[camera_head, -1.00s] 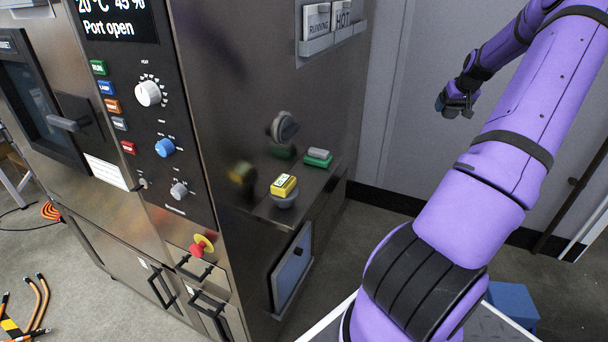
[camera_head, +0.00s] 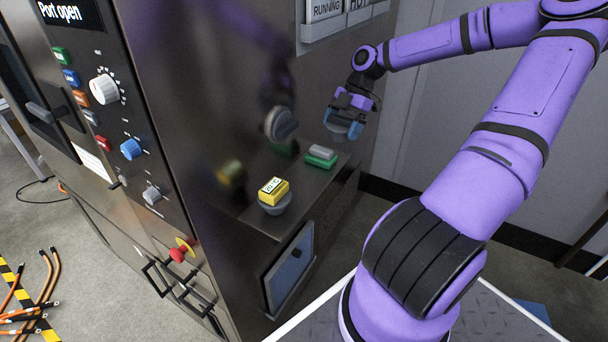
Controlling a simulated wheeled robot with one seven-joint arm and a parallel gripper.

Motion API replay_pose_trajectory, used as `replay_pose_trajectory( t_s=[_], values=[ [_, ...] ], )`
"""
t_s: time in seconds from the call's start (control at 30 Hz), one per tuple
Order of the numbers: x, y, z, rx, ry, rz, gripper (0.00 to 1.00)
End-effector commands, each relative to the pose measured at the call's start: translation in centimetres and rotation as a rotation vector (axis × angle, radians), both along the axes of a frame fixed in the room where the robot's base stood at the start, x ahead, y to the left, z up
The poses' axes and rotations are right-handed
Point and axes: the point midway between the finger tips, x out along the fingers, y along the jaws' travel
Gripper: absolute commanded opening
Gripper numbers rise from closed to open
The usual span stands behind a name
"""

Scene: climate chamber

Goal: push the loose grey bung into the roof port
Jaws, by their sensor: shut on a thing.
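My gripper (camera_head: 345,124), with blue fingertips, is shut on a small grey piece (camera_head: 336,128) that looks like the loose bung; the fingers hide part of it. It is held beside the steel side wall of the chamber, above and right of the small side shelf. Another grey round plug (camera_head: 281,124) sits on that side wall, left of my gripper and apart from it. The roof and its port are out of view above the picture. The chamber's display (camera_head: 62,12) reads "Port open".
The shelf (camera_head: 325,185) carries a yellow labelled block (camera_head: 273,190) on a round grey base and a green and grey block (camera_head: 320,156). Sign plates (camera_head: 325,12) are on the wall above. A red stop button (camera_head: 179,253) juts from the front. Cables (camera_head: 45,285) lie on the floor.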

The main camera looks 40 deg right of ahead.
Motion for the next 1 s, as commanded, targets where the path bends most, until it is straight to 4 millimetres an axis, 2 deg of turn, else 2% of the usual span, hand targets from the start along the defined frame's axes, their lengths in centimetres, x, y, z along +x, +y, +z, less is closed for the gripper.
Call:
replay_pose_trajectory(
  t_s=[0.5,0.77,1.0],
  values=[
    [-0.4,8.9,-4.4,0.000,0.001,0.020,0.58],
    [-0.4,10.8,-5.4,0.000,0.000,0.017,0.58],
    [-0.5,13.6,-7.4,0.001,0.002,0.017,0.58]
  ],
)
